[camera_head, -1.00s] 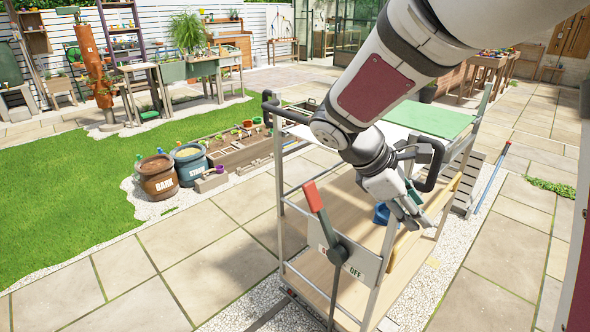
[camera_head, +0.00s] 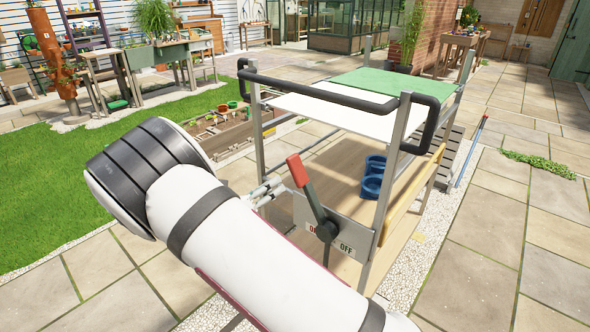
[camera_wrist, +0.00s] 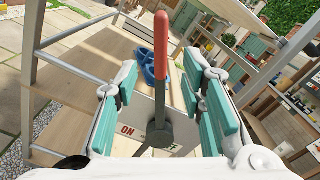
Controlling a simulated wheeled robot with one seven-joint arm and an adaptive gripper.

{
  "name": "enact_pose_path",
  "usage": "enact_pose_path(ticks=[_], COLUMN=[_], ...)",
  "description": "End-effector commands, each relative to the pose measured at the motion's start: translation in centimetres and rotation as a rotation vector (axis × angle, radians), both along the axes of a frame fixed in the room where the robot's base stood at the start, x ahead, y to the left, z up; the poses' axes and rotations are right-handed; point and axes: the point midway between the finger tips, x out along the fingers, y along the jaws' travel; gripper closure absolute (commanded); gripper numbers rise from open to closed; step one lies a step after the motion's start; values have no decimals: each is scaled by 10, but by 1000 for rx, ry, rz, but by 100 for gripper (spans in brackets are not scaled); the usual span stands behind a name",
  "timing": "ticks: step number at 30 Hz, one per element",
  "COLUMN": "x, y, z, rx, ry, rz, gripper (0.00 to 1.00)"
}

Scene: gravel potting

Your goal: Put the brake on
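The brake lever has a red grip (camera_head: 298,170) on a dark grey arm, mounted on a plate (camera_head: 345,230) on the trolley's near end. The plate reads ON at left, partly hidden by the lever, and OFF at right. The lever leans up and to the left in the head view. My gripper (camera_head: 264,192) is just left of the red grip there, partly hidden by my arm. In the wrist view my gripper (camera_wrist: 161,105) is open, its teal finger pads either side of the lever (camera_wrist: 161,50), with visible gaps between pads and lever.
A planter bed (camera_head: 225,130) lies behind. Paving is open at right; a blue pole (camera_head: 472,150) lies beside pallets.

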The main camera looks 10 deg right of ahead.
Motion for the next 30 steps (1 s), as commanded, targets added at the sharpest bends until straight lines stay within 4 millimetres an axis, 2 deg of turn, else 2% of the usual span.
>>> enact_pose_path(ticks=[5, 19, 24, 30], x=[12, 64, 75, 79], y=[-18, -90, -105, -110], z=[0, 0, 0, 0], rx=[0, 3, 3, 3], ry=[-1, -1, -2, -1], rz=[-4, -5, -4, -2], gripper=[63, 63, 63, 63])
